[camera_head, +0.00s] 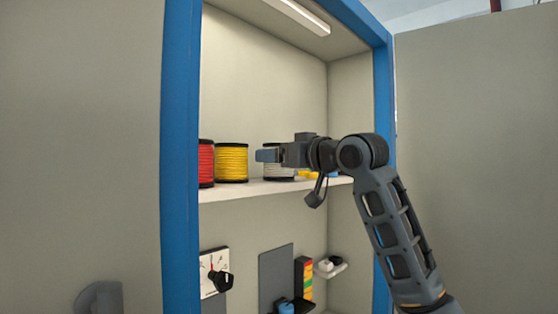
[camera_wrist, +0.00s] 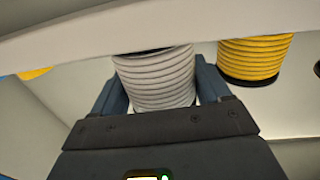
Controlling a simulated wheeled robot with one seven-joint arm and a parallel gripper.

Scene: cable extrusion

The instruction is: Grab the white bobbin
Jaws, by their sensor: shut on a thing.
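The white bobbin (camera_wrist: 155,80) is wound with white cable and has dark flanges. In the wrist view it sits between the two blue fingers of my gripper (camera_wrist: 160,92), which are shut on it from both sides. In the head view the white bobbin (camera_head: 279,174) stands upright on the shelf, partly hidden behind my gripper (camera_head: 266,155). My gripper reaches in from the right, at the bobbin's upper part. I cannot tell whether the bobbin is lifted off the shelf.
A yellow bobbin (camera_head: 231,162) and a red bobbin (camera_head: 206,163) stand to the left on the white shelf (camera_head: 240,188). Small yellow and blue items lie right of the white bobbin. The blue cabinet frame (camera_head: 181,160) borders the opening. A lower level holds a dial panel (camera_head: 214,273).

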